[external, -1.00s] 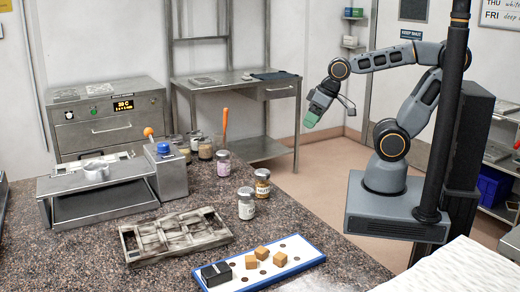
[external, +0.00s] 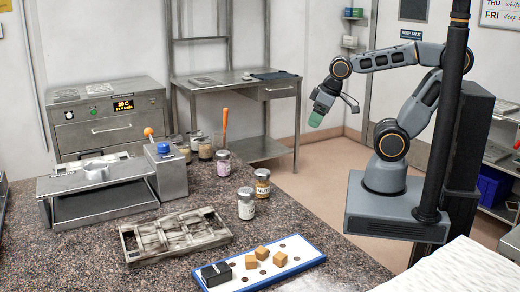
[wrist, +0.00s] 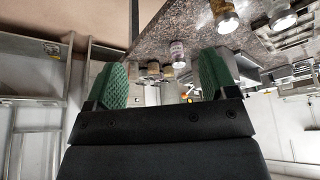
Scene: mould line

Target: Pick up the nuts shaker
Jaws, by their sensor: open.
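The nuts shaker (external: 262,185) is a small lidded glass jar with brown contents and a pale label. It stands upright near the right edge of the speckled counter in the external view. A white-labelled jar (external: 246,204) stands just in front of it, and a pink-labelled jar (external: 223,164) behind it to the left. My gripper (external: 316,117) is up in the air, above and to the right of the shaker and well apart from it. In the wrist view its green fingers (wrist: 162,82) are spread, with nothing between them.
The counter (external: 300,229) also holds a blue-rimmed white tray (external: 296,262) with tan cubes and a black block, a grey slotted mould (external: 175,235) and a steel stand (external: 105,190). More jars stand at the back. A steel table (external: 235,83) is behind, with open floor between.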

